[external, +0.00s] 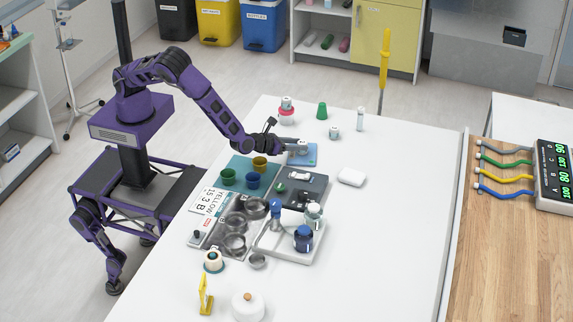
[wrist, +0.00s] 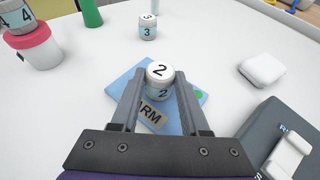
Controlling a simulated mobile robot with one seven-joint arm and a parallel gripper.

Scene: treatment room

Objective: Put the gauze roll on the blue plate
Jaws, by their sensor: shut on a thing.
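The plate also shows in the external view (external: 302,160). I cannot tell whether the roll's bottom touches the plate.
One marked 4 (wrist: 17,16) sits on a red-and-white cup (wrist: 40,50). A dark tray (external: 305,187) and a white block (external: 351,177) are nearby. The table's right side (external: 405,200) is clear.

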